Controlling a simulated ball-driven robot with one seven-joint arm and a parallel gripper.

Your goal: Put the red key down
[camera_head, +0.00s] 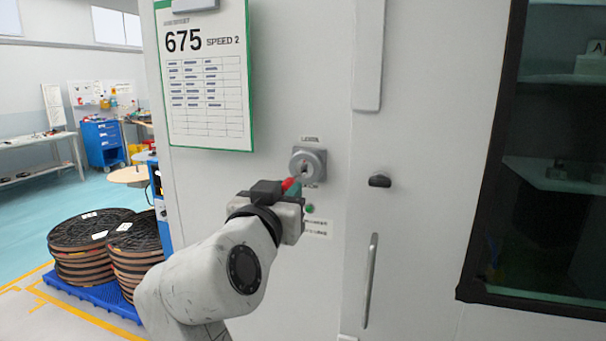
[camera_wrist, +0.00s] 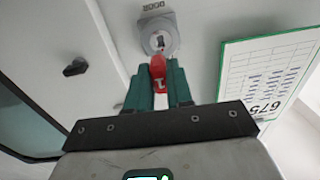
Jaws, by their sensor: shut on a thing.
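The red key (camera_wrist: 158,73) is held between the green fingers of my gripper (camera_wrist: 158,85), its head marked with a pale figure. In the head view the key (camera_head: 290,185) shows as a small red piece at the end of my gripper (camera_head: 293,188). The key points at a round grey key switch (camera_head: 308,163) on the pale cabinet front, which also shows in the wrist view (camera_wrist: 158,36). The key's tip is at or just below the switch face. I cannot tell whether it is in the slot.
A green-framed sheet (camera_head: 207,75) reading 675 hangs left of the switch. A black latch (camera_head: 379,181) and a long door handle (camera_head: 370,280) are on the right. Black reels (camera_head: 92,232) stand on a blue pallet (camera_head: 118,300) at left, with open floor beyond.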

